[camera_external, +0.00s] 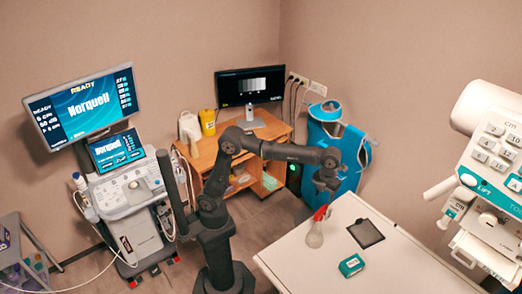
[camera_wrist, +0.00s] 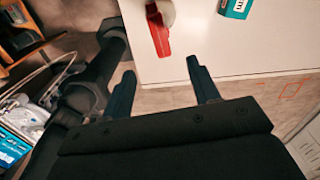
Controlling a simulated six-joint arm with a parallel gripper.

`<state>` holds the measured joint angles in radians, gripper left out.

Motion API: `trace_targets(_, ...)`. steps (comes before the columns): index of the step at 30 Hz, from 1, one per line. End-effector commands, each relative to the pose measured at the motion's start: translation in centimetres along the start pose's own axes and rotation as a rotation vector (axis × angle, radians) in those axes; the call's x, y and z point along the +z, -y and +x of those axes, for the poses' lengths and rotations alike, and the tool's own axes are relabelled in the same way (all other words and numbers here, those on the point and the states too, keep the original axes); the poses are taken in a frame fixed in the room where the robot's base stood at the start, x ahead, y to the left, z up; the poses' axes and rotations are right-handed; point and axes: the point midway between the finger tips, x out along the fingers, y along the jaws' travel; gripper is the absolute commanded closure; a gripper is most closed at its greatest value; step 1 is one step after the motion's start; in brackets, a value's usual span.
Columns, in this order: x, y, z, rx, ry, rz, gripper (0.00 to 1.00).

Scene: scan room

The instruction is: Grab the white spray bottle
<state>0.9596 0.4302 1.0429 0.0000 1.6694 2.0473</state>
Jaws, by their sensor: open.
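The white spray bottle (camera_external: 314,237) stands on the white table near its back left edge, pale-bodied with a red trigger head. In the wrist view its red head (camera_wrist: 158,33) shows at the top, beyond the fingertips and roughly between them in line; only a bit of the pale body shows. My gripper (camera_external: 326,188) hangs above the bottle in the outside view. In the wrist view my gripper (camera_wrist: 160,68) is open, with nothing between its fingers.
The white table (camera_external: 400,262) also bears a small teal box (camera_external: 351,265) and a dark flat pad (camera_external: 366,233). A large white machine (camera_external: 495,165) stands at the right. A wooden desk (camera_external: 205,162) with a yellow container (camera_external: 208,122) stands behind my arm.

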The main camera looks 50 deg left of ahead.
Motion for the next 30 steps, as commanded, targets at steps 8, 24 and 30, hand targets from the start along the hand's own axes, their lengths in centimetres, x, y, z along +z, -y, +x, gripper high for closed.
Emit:
trace_targets(8, 0.0, 0.0, 5.7, 0.001, -0.001, 0.0, 0.45)
trace_targets(24, 0.2, 0.2, 11.7, 0.001, 0.0, 0.001, 0.45)
trace_targets(30, 0.2, 0.2, 12.5, -0.003, 0.002, 0.001, 0.45)
